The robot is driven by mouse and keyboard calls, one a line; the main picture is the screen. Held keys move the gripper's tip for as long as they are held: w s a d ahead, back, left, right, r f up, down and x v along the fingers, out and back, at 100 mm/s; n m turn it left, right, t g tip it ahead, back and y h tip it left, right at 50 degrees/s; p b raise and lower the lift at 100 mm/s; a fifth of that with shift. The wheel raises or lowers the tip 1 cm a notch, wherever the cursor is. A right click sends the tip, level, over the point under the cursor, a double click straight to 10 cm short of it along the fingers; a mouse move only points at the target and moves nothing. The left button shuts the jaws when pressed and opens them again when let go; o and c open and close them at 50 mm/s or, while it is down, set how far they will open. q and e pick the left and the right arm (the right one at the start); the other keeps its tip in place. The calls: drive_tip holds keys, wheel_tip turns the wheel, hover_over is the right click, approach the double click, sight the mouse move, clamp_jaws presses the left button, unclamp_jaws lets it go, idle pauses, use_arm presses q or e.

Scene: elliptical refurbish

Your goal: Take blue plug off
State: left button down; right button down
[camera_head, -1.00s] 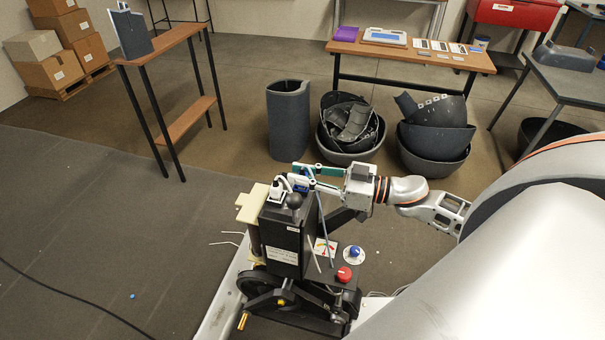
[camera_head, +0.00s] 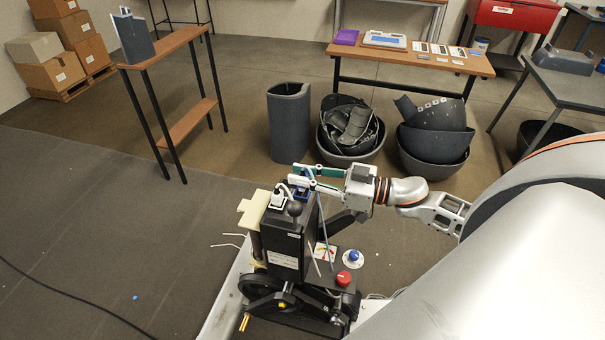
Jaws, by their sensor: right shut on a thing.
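The black machine (camera_head: 283,240) stands upright at lower centre, with sockets on its top. A white plug (camera_head: 280,196) with a pale cable sits at the top's left side. The blue plug (camera_head: 300,193) is just to its right, partly hidden by my gripper. My right gripper (camera_head: 304,177) comes in from the right over the top of the machine, with green pads on its fingers. It is shut on the blue plug. Whether the plug is seated or lifted is too small to tell. My left gripper is not in view.
A black ball knob (camera_head: 294,208) rises close in front of the plugs. A red button (camera_head: 343,278) and a blue knob (camera_head: 354,257) are on the machine's lower right. Dark bins (camera_head: 351,152) stand behind. The floor at left is mostly clear.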

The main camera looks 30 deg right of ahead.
drive_tip(key=shift+r, duration=3)
